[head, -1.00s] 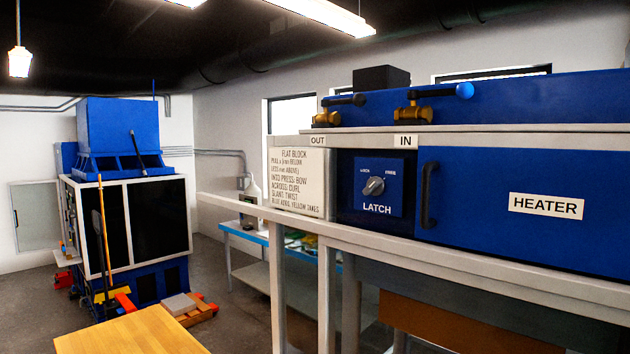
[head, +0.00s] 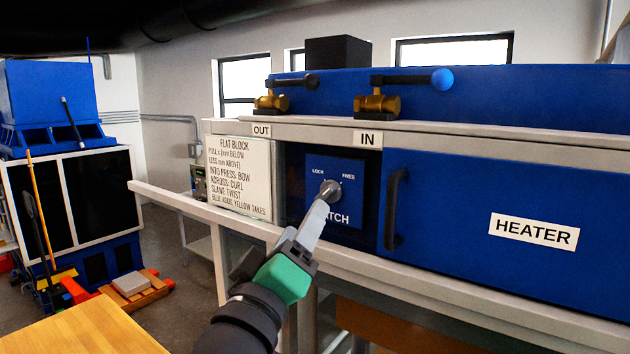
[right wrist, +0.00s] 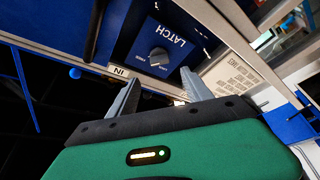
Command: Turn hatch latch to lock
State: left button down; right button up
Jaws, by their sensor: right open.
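The latch is a grey round knob (head: 330,189) on a blue panel (head: 348,180) marked LOCK at upper left and FREE at upper right. My right gripper (head: 321,208) reaches up from the bottom in the head view, its fingers overlapping the knob's lower part and some of the LATCH lettering. In the right wrist view the gripper (right wrist: 160,80) is open, and the knob (right wrist: 159,57) shows just beyond the gap between the fingertips, not gripped. Which mark the knob points at is hard to tell. My left gripper is not in view.
The blue HEATER door (head: 480,225) with a black handle (head: 394,210) is right of the latch. A white instruction sign (head: 239,177) is at its left. A pale rail (head: 400,267) runs below. Brass valves (head: 376,103) stand above. A wooden tabletop (head: 80,330) is at lower left.

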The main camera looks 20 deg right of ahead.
aim_at(327, 197)
jog(key=p+x, duration=0.1)
jog(key=x, duration=0.1)
jog(key=p+x, duration=0.1)
jog(key=x, duration=0.2)
jog(key=p+x, duration=0.1)
jog(key=x, duration=0.2)
jog(key=shift+w+d+f, duration=0.2)
jog(key=shift+d, duration=0.05)
jog(key=shift+w+d, duration=0.1)
jog(key=shift+d, duration=0.45)
jog(key=shift+a, duration=0.65)
jog(key=c, duration=0.7)
jog(key=shift+d, duration=0.2)
grip_shut()
